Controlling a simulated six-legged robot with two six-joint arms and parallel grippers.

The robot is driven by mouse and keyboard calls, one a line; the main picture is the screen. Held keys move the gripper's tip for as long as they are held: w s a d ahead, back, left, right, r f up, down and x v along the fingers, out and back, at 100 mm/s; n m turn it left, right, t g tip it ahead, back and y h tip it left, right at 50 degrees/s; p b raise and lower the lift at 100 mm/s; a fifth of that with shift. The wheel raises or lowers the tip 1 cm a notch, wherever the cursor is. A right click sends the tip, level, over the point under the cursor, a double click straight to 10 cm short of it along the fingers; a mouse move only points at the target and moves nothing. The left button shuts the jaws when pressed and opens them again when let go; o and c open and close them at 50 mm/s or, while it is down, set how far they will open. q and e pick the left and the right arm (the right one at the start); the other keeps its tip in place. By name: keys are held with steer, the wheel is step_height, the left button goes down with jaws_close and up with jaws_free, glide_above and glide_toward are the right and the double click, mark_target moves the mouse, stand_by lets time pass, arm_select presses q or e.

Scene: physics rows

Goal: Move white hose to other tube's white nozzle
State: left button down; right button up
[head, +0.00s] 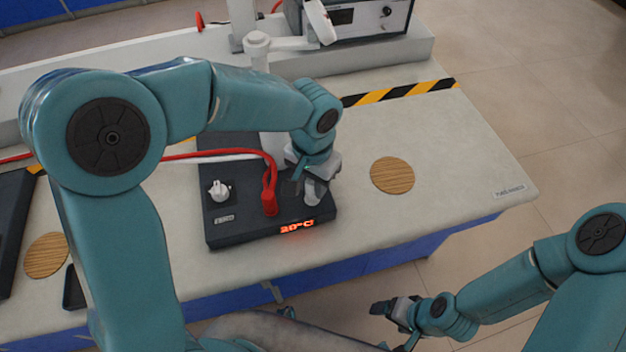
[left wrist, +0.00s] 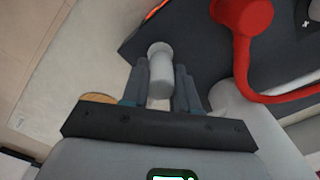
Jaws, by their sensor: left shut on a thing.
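My left gripper (head: 312,182) is over the right part of a dark box with a red "20°C" display. Its fingers (left wrist: 160,85) are closed on both sides of a white cylindrical hose end (left wrist: 160,68). In the head view the hose end (head: 313,192) shows just below the fingers, close to the box top; I cannot tell whether it is seated there. A thick white tube (left wrist: 245,112) runs beside the gripper. A white upright fitting (head: 257,45) stands at the back; I cannot tell whether it is the other nozzle. My right gripper (head: 394,312) hangs low beyond the bench's front edge.
A red hose with a red plug (head: 269,203) stands on the box, left of my left gripper. A white knob (head: 219,190) is further left. A round wooden coaster (head: 392,175) lies to the right, with clear bench around it. An instrument (head: 358,18) stands at the back.

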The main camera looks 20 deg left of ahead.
arm_select(q)
steer(key=shift+f+b, duration=0.45)
steer(key=shift+f, duration=0.1)
stand_by(0.5)
steer(key=shift+c, duration=1.9)
jaws_free()
steer(key=shift+r, duration=0.15)
steer(key=shift+r+p, duration=2.75)
steer(key=shift+r, duration=0.7)
